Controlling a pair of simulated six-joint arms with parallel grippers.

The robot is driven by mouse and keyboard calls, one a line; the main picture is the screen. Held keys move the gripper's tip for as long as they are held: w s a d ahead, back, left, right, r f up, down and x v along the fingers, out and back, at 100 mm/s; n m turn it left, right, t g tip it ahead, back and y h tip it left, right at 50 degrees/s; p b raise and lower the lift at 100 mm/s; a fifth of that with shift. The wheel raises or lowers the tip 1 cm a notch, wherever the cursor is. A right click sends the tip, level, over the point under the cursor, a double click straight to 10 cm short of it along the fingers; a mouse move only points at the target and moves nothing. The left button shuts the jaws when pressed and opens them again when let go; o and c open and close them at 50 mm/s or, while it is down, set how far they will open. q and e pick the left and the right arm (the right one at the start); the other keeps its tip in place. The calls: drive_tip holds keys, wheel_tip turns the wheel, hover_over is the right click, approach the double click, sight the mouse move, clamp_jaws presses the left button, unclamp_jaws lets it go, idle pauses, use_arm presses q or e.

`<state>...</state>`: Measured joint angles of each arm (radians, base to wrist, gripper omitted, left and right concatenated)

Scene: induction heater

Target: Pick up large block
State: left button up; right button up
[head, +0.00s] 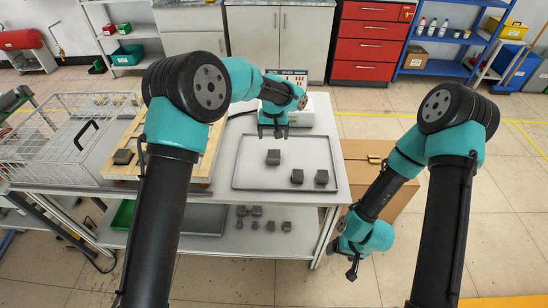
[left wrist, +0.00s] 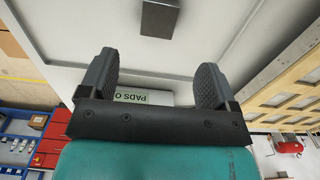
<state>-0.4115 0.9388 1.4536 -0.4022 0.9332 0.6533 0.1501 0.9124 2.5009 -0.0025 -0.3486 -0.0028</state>
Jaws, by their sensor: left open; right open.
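Three dark grey blocks sit in the shallow tray (head: 240,183). The rearmost block (head: 273,157) looks a little larger than the other two, a front block (head: 297,176) and a right block (head: 321,177). My left gripper (head: 272,133) is open and empty above the back of the tray, just behind the rearmost block. In the left wrist view, a grey block (left wrist: 160,18) shows at the top edge, partly cut off, beyond the spread fingers (left wrist: 153,82). My right gripper (head: 352,268) is open and empty, low beyond the table's right side.
Another grey block (head: 123,157) rests on the wooden slatted rack (head: 105,171) at left, beside a wire cage (head: 45,140). Several smaller grey pieces (head: 256,211) lie on the lower shelf. A cardboard box (head: 380,190) stands right of the table. A heater unit (head: 320,112) is behind the tray.

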sight(274, 154)
use_arm(q)
wheel_tip(274, 154, down, 6)
drive_tip(key=shift+r, duration=0.1)
idle(0.4)
drive_tip(key=shift+d+f, duration=0.1)
drive_tip(key=shift+f, duration=2.5)
drive_tip(key=shift+r, duration=0.1)
drive_tip(key=c, duration=1.5)
drive_tip(key=shift+r, duration=0.15)
